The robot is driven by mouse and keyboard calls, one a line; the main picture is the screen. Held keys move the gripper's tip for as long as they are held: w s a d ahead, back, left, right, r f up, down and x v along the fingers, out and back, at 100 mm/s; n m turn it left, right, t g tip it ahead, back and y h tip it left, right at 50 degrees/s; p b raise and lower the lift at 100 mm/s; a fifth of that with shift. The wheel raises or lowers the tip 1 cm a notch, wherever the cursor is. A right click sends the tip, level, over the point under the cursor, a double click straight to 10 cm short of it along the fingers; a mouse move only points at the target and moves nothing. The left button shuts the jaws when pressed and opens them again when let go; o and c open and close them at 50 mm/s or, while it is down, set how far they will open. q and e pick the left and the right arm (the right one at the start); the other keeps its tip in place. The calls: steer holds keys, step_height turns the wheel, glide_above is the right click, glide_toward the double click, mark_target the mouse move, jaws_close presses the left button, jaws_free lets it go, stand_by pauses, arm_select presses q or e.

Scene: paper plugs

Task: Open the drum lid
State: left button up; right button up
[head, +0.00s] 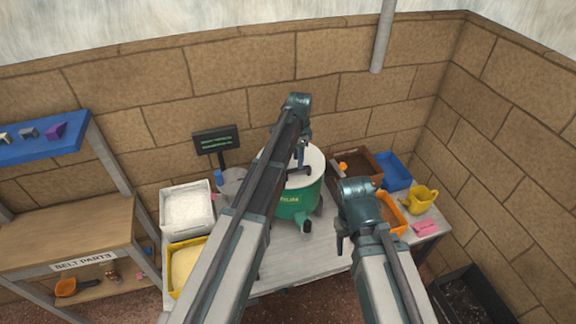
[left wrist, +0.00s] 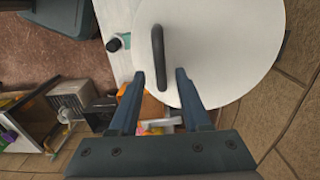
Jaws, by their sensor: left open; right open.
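The green drum (head: 292,203) stands on the table in the head view, partly hidden behind my left arm. Its round white lid (head: 314,158) is on top, and it also fills much of the left wrist view (left wrist: 225,50). A dark arched handle (left wrist: 158,50) rises from the lid. My left gripper (head: 302,162) is over the lid, pointing down. In the left wrist view its open fingers (left wrist: 160,74) lie either side of the handle's near end; contact cannot be told. My right gripper (head: 342,242) is open and empty, right of the drum's front.
A white bin (head: 187,187) and a yellow bin (head: 174,262) stand left of the drum. Brown (head: 368,157), blue (head: 384,180) and orange (head: 396,222) trays, a yellow watering can (head: 433,193) and a pink block (head: 427,228) are to the right. A small display (head: 201,142) stands behind.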

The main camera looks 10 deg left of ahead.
arm_select(q)
steer(key=shift+f+b, duration=2.45)
steer(key=shift+f, duration=0.1)
steer(key=shift+r, duration=0.1)
jaws_close()
